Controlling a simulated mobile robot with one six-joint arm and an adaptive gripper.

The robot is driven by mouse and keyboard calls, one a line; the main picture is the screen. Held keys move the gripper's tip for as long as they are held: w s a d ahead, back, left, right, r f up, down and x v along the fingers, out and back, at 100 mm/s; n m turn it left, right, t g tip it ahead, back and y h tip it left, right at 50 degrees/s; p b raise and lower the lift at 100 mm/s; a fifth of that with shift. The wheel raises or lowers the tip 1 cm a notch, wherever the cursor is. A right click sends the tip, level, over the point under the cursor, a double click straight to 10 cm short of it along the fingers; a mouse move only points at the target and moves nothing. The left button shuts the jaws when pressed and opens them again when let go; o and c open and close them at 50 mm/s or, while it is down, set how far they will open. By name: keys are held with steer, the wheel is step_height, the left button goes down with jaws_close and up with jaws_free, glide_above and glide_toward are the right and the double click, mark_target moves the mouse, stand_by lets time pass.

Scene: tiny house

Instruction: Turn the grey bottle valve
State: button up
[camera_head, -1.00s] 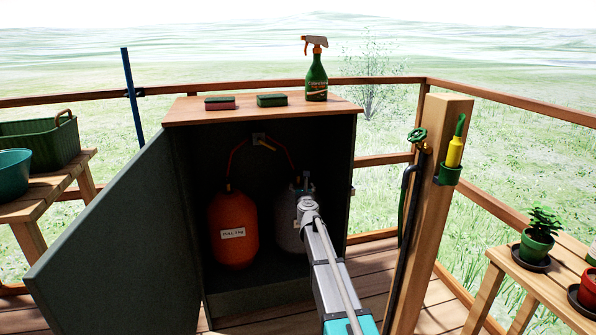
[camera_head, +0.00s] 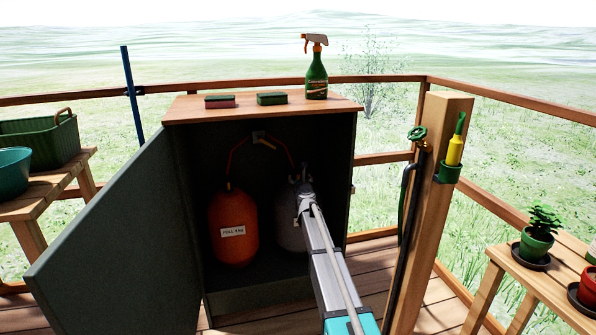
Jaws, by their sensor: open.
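The grey bottle (camera_head: 288,235) stands inside the open cabinet, right of the orange bottle (camera_head: 233,230). A red hose runs to its top, where the valve sits. My arm covers the right part of the grey bottle. My gripper (camera_head: 301,180) is at the top of the grey bottle, at the valve. It is small and dark here, and I cannot tell whether its fingers touch the valve. The valve itself is largely hidden by the gripper.
The cabinet door (camera_head: 115,235) hangs open to the left. On the cabinet top (camera_head: 190,112) are two sponges and a spray bottle (camera_head: 316,75). A wooden post (camera_head: 438,200) with a green tap (camera_head: 417,134) stands right of my arm. Benches flank both sides.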

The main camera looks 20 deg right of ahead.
mark_target(298, 171)
steer(key=w, duration=0.5)
steer(key=w+d, duration=0.1)
steer(key=w, duration=0.1)
steer(key=shift+w+d, duration=0.1)
steer(key=shift+w, duration=0.15)
steer(key=shift+c, duration=0.3)
steer(key=c, duration=1.1)
